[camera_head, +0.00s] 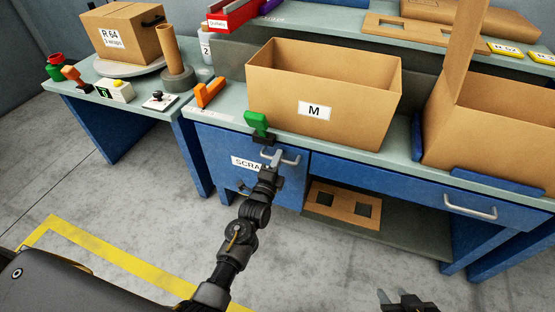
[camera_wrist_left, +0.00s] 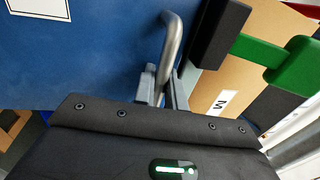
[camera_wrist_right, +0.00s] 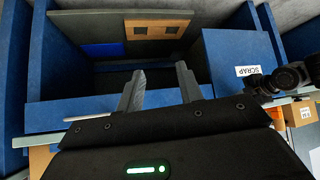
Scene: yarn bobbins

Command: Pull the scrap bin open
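The scrap bin (camera_head: 222,147) is a blue front under the bench, left of the open shelf, with a white SCRAP label partly hidden by my arm. It looks about level with the bench front. Its grey bar handle (camera_head: 290,158) is near the top edge; it also shows in the left wrist view (camera_wrist_left: 172,38). My left gripper (camera_head: 272,160) is at the handle, with the bar between its close-set fingers, which seem to press on it. My right gripper (camera_head: 405,296) is open and empty, low in front of the bench; its spread fingers show in the right wrist view (camera_wrist_right: 158,90).
A cardboard box marked M (camera_head: 350,85) stands on the bench above. A green clamp-like piece (camera_head: 257,123) sits at the bench edge just above the handle. A drawer with a grey handle (camera_head: 470,207) is at the right. The floor (camera_head: 120,195) before the bin is clear.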

